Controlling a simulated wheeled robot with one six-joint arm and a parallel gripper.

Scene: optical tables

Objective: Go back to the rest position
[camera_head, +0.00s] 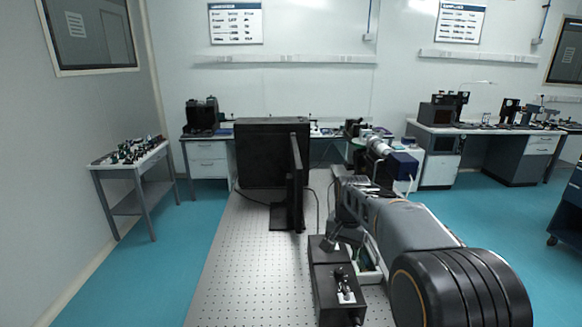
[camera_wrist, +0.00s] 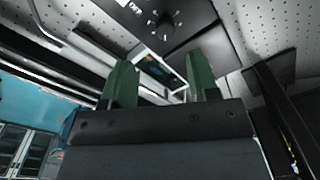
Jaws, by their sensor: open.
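My gripper (camera_wrist: 159,60) is open in the wrist view, with its two green fingers apart. No object is held between them. Behind the fingers is a pale-rimmed tray (camera_wrist: 148,66) with a dark inside, beside a black box with a dial (camera_wrist: 165,24). In the head view my arm reaches in from the lower right and bends down over the perforated optical table. My gripper (camera_head: 332,238) is low there, close to the black boxes (camera_head: 322,283), and its fingertips are hard to make out.
A tall black panel (camera_head: 296,180) and a large black enclosure (camera_head: 258,152) stand farther back on the optical table (camera_head: 240,262). A white tray (camera_head: 368,275) is right of the boxes. The table's left side is clear. A side cart (camera_head: 128,172) stands left, across open floor.

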